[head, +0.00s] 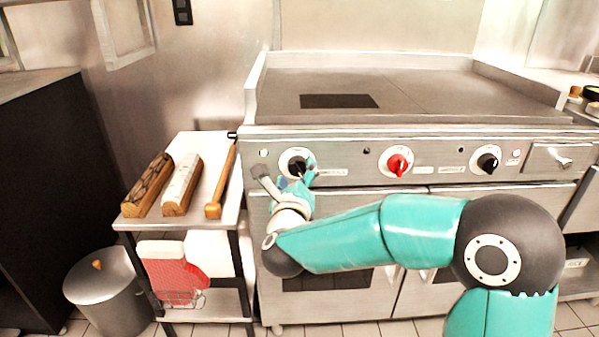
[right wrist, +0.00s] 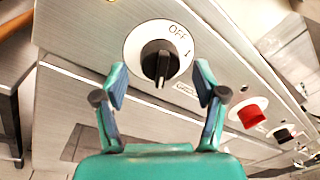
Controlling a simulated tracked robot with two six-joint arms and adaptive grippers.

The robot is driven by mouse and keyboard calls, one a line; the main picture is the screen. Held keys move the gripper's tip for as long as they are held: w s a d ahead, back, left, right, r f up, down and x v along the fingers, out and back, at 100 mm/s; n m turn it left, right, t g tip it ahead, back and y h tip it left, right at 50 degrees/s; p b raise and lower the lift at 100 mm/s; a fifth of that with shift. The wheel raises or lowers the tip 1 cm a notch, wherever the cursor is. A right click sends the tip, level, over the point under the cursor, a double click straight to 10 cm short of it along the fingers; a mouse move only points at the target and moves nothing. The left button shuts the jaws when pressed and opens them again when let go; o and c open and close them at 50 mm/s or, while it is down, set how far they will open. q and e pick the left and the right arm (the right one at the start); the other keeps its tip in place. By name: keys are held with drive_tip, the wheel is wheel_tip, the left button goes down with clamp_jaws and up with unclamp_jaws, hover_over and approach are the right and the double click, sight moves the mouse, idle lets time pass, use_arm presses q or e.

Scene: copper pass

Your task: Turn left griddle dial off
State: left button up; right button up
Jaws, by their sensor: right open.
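The left griddle dial (head: 296,162) is a black knob on a white round plate, at the left of the steel front panel. In the right wrist view the dial (right wrist: 157,60) shows "OFF" printed above it and a "1" mark to its right. Its grip bar runs roughly up and down in that view; which end is the pointer I cannot tell for sure. My right gripper (head: 297,176) is open just in front of the dial. In the wrist view its two fingers (right wrist: 161,80) stand apart, one on each side of the knob's lower part, without visible contact. My left gripper is not in view.
A red dial (head: 396,163) and another black dial (head: 487,161) sit farther right on the panel. The griddle top (head: 430,90) is bare. A side cart (head: 190,221) at left holds wooden-ended rolls and a wooden-handled tool. A bin (head: 104,290) stands beside it.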

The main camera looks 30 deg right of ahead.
drive_tip(key=shift+w+d, duration=0.4)
drive_tip(key=shift+w, duration=0.05)
drive_tip(key=c, duration=1)
drive_tip(key=shift+s+d, duration=0.1)
drive_tip(key=shift+d, duration=0.35)
drive_tip(key=shift+c, duration=0.8)
drive_tip(key=shift+a, duration=0.4)
